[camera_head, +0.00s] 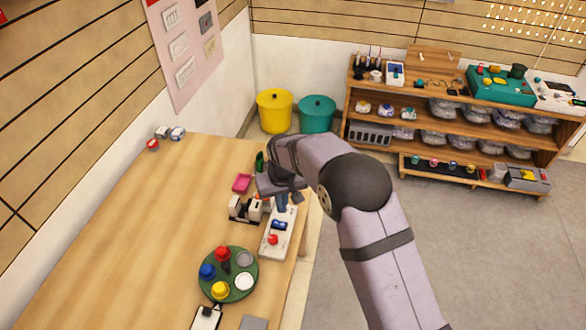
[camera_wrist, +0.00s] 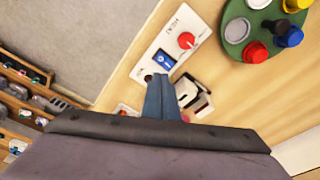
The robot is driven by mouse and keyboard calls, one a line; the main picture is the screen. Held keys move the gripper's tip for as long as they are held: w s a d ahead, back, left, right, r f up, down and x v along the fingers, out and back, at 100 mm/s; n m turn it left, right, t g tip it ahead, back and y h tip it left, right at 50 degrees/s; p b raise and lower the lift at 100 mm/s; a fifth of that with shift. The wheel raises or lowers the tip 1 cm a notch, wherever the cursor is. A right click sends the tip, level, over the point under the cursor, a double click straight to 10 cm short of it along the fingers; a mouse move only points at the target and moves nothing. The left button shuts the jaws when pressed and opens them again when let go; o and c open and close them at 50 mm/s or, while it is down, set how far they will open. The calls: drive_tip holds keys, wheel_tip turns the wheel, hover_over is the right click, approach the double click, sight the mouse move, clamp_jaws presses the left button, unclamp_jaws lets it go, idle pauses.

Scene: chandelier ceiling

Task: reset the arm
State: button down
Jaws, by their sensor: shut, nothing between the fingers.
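My arm reaches from the lower right of the head view to the table's right edge. My gripper (camera_head: 283,203) is over the far end of a white switch panel. In the wrist view my gripper (camera_wrist: 160,80) shows as two blue-grey fingers pressed together with nothing between them. The white panel (camera_head: 270,246) has a red knob and a blue switch; it also shows in the wrist view (camera_wrist: 150,68). The fingertips appear over or near the panel beside the blue switch (camera_wrist: 165,59). I cannot tell whether they touch it.
A green round board (camera_head: 236,262) with coloured knobs sits nearer on the table (camera_head: 130,235). A black-and-white device (camera_head: 245,209) and a pink item (camera_head: 242,182) are close left of my gripper. The table's left part is mostly clear. Shelves (camera_head: 430,150) stand beyond.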

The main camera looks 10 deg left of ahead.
drive_tip(key=s+d+f, duration=0.1)
drive_tip(key=s+f, duration=0.1)
drive_tip(key=s+d+f+g+h, duration=0.1)
drive_tip(key=s+d, duration=0.1)
drive_tip(key=s, duration=0.1)
drive_tip(key=s+d+f+g, duration=0.1)
drive_tip(key=s+d+f, duration=0.1)
drive_tip(key=s, duration=0.1)
drive_tip(key=shift+d+f+n, duration=0.25)
drive_tip(key=shift+f+n, duration=0.05)
drive_tip(key=shift+n, duration=0.1)
drive_tip(key=s+d+r+m+g, duration=0.1)
drive_tip(key=s+d+r+m, duration=0.1)
drive_tip(key=s+d+r, duration=0.55)
drive_tip(key=s+d+r+m+g, duration=0.1)
drive_tip(key=s+d+r+m, duration=0.1)
drive_tip(key=s+d, duration=1)
drive_tip(key=w+d+r+m+t, duration=0.2)
drive_tip(key=w+d+r, duration=0.2)
drive_tip(key=d, duration=0.2)
drive_tip(key=shift+w+d+r+m, duration=0.15)
drive_tip(key=shift+w+r+m, duration=0.15)
drive_tip(key=shift+w+m, duration=0.1)
